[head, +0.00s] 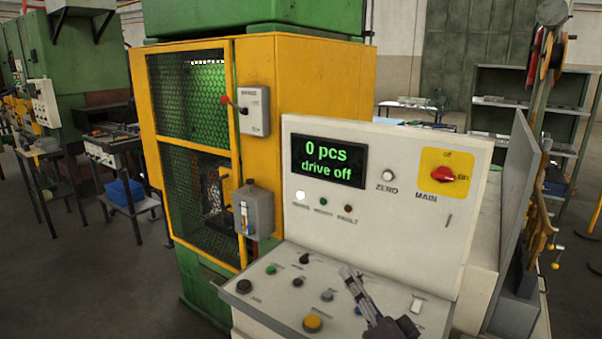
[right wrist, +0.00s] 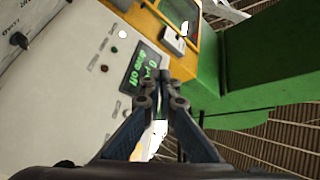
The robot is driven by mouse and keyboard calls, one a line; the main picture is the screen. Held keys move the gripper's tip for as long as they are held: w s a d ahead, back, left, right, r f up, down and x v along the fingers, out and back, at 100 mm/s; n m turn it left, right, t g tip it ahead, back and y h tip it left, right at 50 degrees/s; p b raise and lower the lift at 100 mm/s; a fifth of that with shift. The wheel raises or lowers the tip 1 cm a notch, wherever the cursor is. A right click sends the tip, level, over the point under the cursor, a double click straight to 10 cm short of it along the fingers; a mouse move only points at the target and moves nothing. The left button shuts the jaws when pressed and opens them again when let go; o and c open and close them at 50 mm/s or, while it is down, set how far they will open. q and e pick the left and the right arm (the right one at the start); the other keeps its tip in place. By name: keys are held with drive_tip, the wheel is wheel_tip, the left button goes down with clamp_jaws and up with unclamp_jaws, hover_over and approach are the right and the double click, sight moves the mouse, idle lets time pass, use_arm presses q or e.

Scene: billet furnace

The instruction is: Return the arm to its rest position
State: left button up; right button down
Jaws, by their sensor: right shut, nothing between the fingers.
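My right gripper (head: 347,272) is in front of the white control console, above its sloped button desk (head: 262,302). It is shut and empty, with its fingers pointing up and away. In the right wrist view the closed fingertips (right wrist: 163,82) are in front of the console's display (right wrist: 143,68). I cannot tell how far the tips are from the panel. In the head view the display (head: 329,161) reads "0 pcs" and "drive off". The red MAIN switch (head: 443,174) is to its right. My left gripper is not in view.
A yellow mesh-guarded machine (head: 306,85) stands behind the console. Two grey boxes, a switch box (head: 254,111) and a lower one (head: 253,213), are on its front. A blue bin (head: 125,192) is at left. Open floor (head: 90,285) shows at lower left.

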drive_tip(key=s+a+f+n+g+h, duration=0.1)
drive_tip(key=s+f+n+g, duration=0.25)
drive_tip(key=s+f, duration=0.5)
drive_tip(key=s+f+n+g+h, duration=0.1)
drive_tip(key=s+f+n+g, duration=0.3)
drive_tip(key=f, duration=0.7)
drive_tip(key=s+d+f+g+h, duration=0.2)
drive_tip(key=s+d+f+g, duration=0.15)
drive_tip(key=s, duration=0.35)
drive_tip(key=s+d+f+g+h, duration=0.2)
drive_tip(key=s+d+f, duration=0.15)
drive_tip(key=s, duration=0.35)
drive_tip(key=s+d+f+g+h, duration=0.25)
drive_tip(key=s+d, duration=0.25)
drive_tip(key=s, duration=0.3)
wheel_tip(320, 180, down, 29)
drive_tip(key=s+g+b, duration=0.1)
drive_tip(key=g+b, duration=0.1)
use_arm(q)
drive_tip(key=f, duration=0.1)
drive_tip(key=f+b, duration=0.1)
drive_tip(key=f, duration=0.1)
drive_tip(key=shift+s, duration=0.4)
use_arm(e)
drive_tip(key=s+d+f, duration=0.2)
drive_tip(key=s+f, duration=1.5)
drive_tip(key=shift+s+d+f+n+g, duration=0.15)
drive_tip(key=shift+d+n+g, duration=0.2)
drive_tip(key=shift+n, duration=0.1)
